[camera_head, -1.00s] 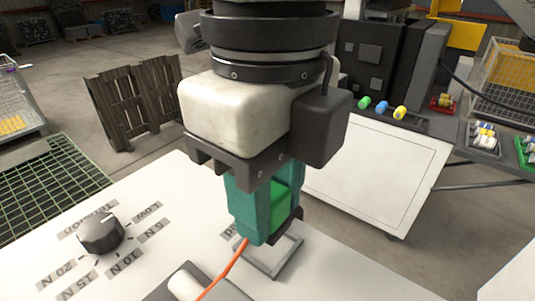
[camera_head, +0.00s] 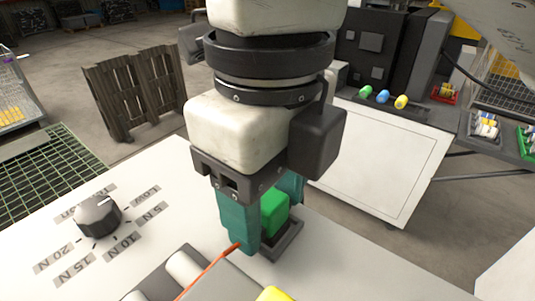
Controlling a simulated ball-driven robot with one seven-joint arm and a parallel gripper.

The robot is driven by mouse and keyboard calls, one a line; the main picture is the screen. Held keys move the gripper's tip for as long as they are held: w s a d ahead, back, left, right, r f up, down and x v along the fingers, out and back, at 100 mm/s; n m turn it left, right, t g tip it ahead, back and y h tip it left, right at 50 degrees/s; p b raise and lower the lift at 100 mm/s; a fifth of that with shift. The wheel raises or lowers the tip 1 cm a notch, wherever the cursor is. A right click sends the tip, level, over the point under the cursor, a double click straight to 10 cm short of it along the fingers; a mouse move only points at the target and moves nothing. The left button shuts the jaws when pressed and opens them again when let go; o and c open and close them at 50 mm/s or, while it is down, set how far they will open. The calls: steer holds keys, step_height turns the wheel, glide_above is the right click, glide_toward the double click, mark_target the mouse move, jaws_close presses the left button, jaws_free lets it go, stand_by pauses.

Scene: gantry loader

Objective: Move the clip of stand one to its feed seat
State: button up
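A green clip (camera_head: 273,210) stands upright at a dark seat (camera_head: 287,240) on the white worktop; how fully it sits in it is partly hidden. My gripper (camera_head: 268,215) has teal fingers and points down around the clip. The fingers look spread, one in front on the left and one behind on the right. An orange strand (camera_head: 212,270) runs from beside the front finger's lower end down to the left, over the grey stand at the front edge. The clip's lower left side is hidden by the front finger.
A tension knob (camera_head: 97,215) with force labels is on the worktop at left. A white roller (camera_head: 184,267) and a yellow piece (camera_head: 274,294) are near the front. Green, blue and yellow spools (camera_head: 383,96) stand on another bench behind.

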steer(key=shift+o, duration=0.5)
steer(key=shift+r, duration=0.1)
step_height(320, 180, up, 11)
steer(key=shift+f+p, duration=0.2)
steer(key=shift+p, duration=0.2)
